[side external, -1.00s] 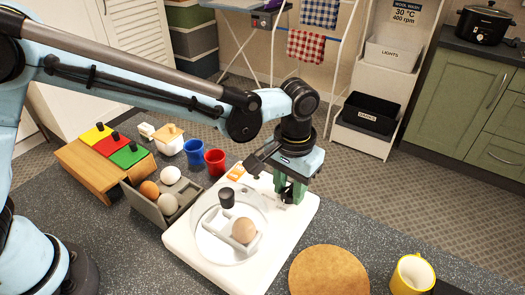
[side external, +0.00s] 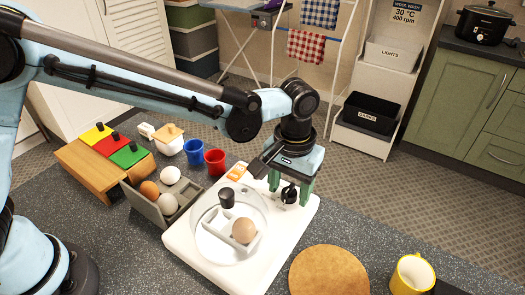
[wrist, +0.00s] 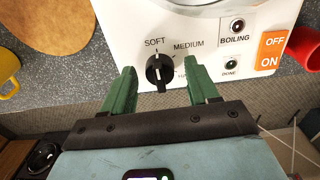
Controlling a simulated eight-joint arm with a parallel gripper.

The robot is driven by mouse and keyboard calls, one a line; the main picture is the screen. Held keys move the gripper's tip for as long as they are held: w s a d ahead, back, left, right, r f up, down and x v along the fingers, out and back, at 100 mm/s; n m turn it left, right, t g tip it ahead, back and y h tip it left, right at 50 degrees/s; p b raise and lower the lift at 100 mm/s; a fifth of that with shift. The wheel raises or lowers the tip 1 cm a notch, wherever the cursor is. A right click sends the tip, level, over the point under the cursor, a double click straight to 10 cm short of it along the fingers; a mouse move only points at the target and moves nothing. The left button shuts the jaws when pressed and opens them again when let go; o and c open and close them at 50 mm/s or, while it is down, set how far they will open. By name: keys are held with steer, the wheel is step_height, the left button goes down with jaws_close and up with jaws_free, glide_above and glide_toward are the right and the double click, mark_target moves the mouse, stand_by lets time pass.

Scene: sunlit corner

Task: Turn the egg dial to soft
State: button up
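The egg dial (wrist: 159,70) is a black knob on the front of the white egg cooker (wrist: 115,22). A pale mark shows on the knob, roughly in line with the SOFT label (wrist: 155,42); its exact aim is hard to tell. MEDIUM is printed to its right, and a third label is partly hidden. My gripper (wrist: 163,88) has green fingers spread apart, one on each side of the dial, with gaps between them and the knob. In the side view my gripper (side external: 290,190) points down around the dial (side external: 289,194).
The cooker holds a brown egg (side external: 244,230) under a clear lid with a black knob (side external: 226,197). An orange OFF/ON switch (wrist: 271,48) and two indicator lights are beside the dial. An egg box (side external: 160,208), cups, a round board (side external: 328,272) and a yellow mug (side external: 411,275) stand around.

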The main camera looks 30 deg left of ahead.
mark_target(289, 188)
steer(key=shift+r, duration=0.15)
step_height(289, 188, up, 12)
stand_by(0.7)
steer(key=s+a+r+t+h, duration=0.1)
steer(key=s+a+r+t, duration=0.15)
steer(key=a, duration=1.25)
steer(key=s+a+f+t+y, duration=0.1)
steer(key=s+a+f+t, duration=0.3)
steer(key=a, duration=0.6)
steer(key=s+f, duration=0.2)
steer(key=s, duration=0.1)
steer(key=shift+s+t, duration=0.2)
steer(key=shift+t, duration=0.15)
